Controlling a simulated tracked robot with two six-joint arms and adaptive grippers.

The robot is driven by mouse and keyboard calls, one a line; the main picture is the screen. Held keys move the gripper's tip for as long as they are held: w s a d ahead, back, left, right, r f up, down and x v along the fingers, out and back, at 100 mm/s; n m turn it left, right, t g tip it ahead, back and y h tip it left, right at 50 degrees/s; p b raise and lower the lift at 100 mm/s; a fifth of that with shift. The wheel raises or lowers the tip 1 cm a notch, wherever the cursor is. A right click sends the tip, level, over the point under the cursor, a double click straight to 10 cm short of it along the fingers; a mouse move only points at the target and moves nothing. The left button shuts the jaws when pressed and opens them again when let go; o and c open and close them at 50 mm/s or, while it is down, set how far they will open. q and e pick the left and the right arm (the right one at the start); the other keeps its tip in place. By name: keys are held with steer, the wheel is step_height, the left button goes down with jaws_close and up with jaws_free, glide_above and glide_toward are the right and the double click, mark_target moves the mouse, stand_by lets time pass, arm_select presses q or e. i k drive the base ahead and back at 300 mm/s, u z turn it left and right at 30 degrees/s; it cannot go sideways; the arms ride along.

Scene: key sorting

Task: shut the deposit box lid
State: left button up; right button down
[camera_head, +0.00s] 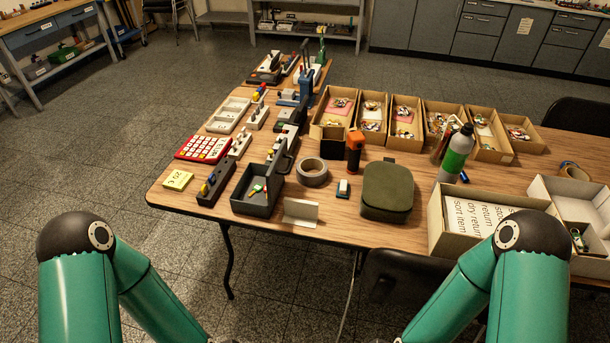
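A dark grey open-topped box (258,206), which looks like the deposit box, stands near the front edge of the table. Small coloured items, perhaps tagged keys, lie inside it. A dark upright panel (282,157) rises at its back right and looks like its lid standing open; I cannot clearly see a hinge. Both my arms show only as green links at the bottom left and bottom right. Both grippers are out of view.
A tape roll (312,172), an olive case (387,190) and a folded white card (300,212) lie right of the box. A dark strip (216,183) and red calculator (204,148) are left. Cardboard trays (406,118) fill the back right. A labelled carton (485,215) stands front right.

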mark_target(278, 169)
steer(key=z, duration=0.75)
steer(key=i, duration=0.4)
steer(key=u, duration=1.4)
steer(key=k, duration=0.5)
steer(key=u, duration=0.2)
steer(key=i, duration=0.7)
